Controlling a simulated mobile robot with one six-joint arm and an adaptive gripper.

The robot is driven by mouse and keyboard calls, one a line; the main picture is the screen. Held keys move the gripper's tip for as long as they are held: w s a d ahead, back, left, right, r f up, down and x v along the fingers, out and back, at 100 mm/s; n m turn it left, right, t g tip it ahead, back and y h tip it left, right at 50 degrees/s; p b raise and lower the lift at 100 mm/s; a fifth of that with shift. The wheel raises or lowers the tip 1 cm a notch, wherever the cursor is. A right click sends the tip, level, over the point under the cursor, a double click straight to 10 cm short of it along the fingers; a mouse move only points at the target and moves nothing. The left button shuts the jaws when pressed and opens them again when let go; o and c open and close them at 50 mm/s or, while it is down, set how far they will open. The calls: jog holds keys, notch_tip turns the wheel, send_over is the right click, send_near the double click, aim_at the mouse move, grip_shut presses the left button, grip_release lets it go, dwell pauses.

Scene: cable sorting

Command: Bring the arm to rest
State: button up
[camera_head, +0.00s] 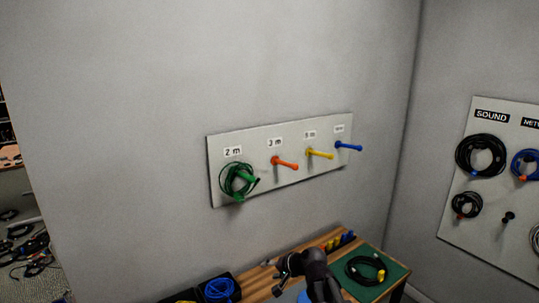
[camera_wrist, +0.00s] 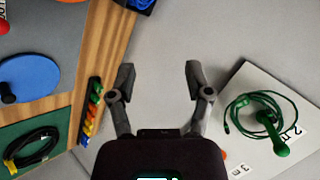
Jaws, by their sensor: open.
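My gripper (camera_wrist: 160,80) is open and empty in the wrist view, its two fingers apart with bare wall between them. In the head view my arm shows at the bottom, above the wooden bench (camera_head: 262,287); I cannot make out its fingertips there. A green cable coil (camera_head: 238,181) hangs on the green peg under the "2 m" label on the wall board (camera_head: 290,177). The coil also shows in the wrist view (camera_wrist: 233,112), to the right of my gripper and apart from it.
The orange peg (camera_head: 287,163), yellow peg (camera_head: 320,154) and blue peg (camera_head: 349,147) are bare. A black cable coil (camera_head: 354,268) lies on a green mat (camera_head: 394,269). A blue coil (camera_head: 219,289) sits in a dark bin. A second board (camera_head: 484,224) holds several coils.

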jog(key=s+d+f+n+g+h, duration=0.2)
jog(key=s+d+f+g+h, duration=0.1)
jog(key=s+d, duration=0.5)
jog(key=s+d+f+n+g+h, duration=0.2)
jog(key=s+d+f+g+h, duration=0.1)
jog(key=s+d+h, duration=0.2)
jog(key=s+d, duration=0.2)
jog(key=d, duration=0.1)
jog(key=shift+s+d+f, duration=0.3)
jog(key=shift+s+f, duration=0.05)
jog(key=shift+s, duration=0.05)
